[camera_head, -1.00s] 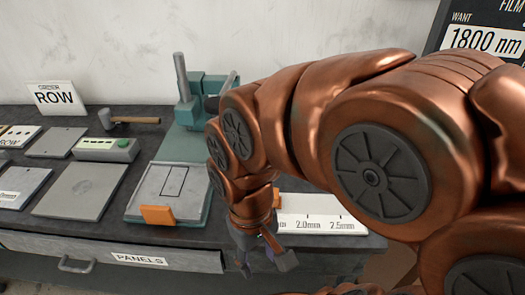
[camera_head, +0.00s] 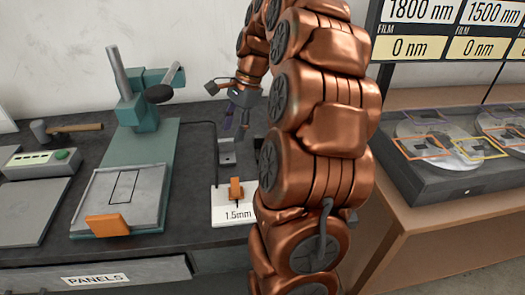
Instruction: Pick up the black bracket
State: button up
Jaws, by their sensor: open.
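My gripper (camera_head: 237,124) is open with its fingers pointing down, at the back of the dark bench. A small dark upright piece with a lighter grey foot (camera_head: 227,158) stands just below the fingertips; it looks like the black bracket, but it is small and I cannot be sure. I see nothing between the fingers, and a gap seems to remain between them and the piece. My arm hides the bench to the right of it.
An orange clip (camera_head: 236,190) stands on a white plate marked 1.5mm (camera_head: 238,216) in front. A teal press stand (camera_head: 150,145) with a grey plate is to the left. Discs (camera_head: 432,145) lie on the right bench.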

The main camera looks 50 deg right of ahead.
aim_at(263, 136)
jog(key=s+d+f+m+t+b, duration=0.1)
jog(key=s+d+f+m+t, duration=0.15)
jog(key=d+m, duration=0.7)
jog(key=shift+w+d+f+n+g+p, duration=0.2)
jog(key=shift+w+f+n, duration=0.3)
jog(key=shift+f, duration=0.75)
jog(key=shift+w+d+f+n+g+p, duration=0.1)
jog(key=shift+w+d+f+n+p, duration=0.35)
jog(key=shift+f, duration=0.8)
jog(key=shift+w+f+n+g+p, duration=0.2)
jog(key=shift+f+n, duration=0.5)
jog(key=shift+f, duration=0.55)
grip_shut()
